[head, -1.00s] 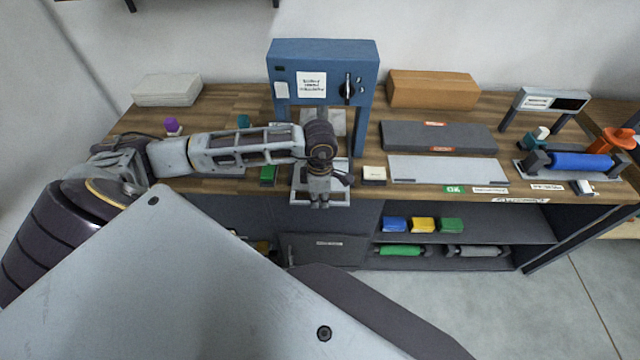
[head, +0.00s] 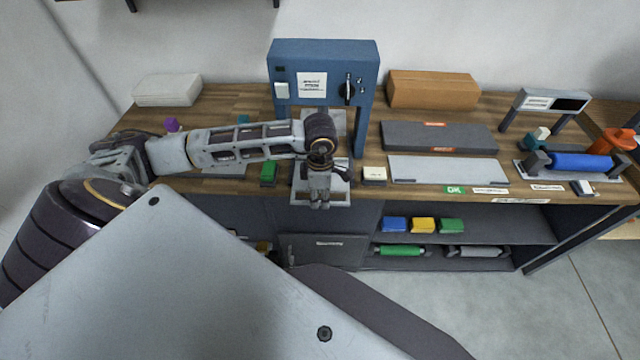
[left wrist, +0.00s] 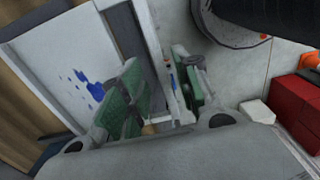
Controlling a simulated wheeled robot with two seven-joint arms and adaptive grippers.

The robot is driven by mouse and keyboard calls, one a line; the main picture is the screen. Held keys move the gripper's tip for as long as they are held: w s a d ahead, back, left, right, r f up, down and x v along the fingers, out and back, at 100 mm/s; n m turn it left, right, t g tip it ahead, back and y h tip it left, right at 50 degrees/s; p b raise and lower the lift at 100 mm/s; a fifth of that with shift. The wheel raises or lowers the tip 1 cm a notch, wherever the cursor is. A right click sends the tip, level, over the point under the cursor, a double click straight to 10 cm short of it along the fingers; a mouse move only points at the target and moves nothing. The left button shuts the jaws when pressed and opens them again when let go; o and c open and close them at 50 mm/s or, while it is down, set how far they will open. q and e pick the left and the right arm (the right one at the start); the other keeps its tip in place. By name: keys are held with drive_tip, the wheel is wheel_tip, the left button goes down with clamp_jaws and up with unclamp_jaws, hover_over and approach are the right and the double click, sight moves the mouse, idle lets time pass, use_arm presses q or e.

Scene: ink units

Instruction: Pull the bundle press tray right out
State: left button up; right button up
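The blue press (head: 368,112) stands at the back of the wooden bench, with a white label and a black knob on its front. Its pale grey tray (head: 341,197) lies below it and reaches the bench's front edge. In the left wrist view the tray (left wrist: 62,58) is pale with blue ink spots. My left gripper (head: 319,204) is over the tray's front part. In the left wrist view its green-padded fingers (left wrist: 160,95) are apart, with the tray's front edge region between them; contact is unclear. My forearm hides part of the press opening. My right gripper is out of view.
A green block (head: 268,172) and a cream block (head: 374,175) flank the tray. A flat grey plate (head: 445,170) lies to the right. Below are a cabinet door (head: 325,252) and a shelf with coloured blocks. Floor is free at the front right.

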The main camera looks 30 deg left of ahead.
use_arm(q)
wheel_tip(320, 180, up, 10)
drive_tip(key=shift+r, duration=0.25)
idle(0.3)
idle(0.6)
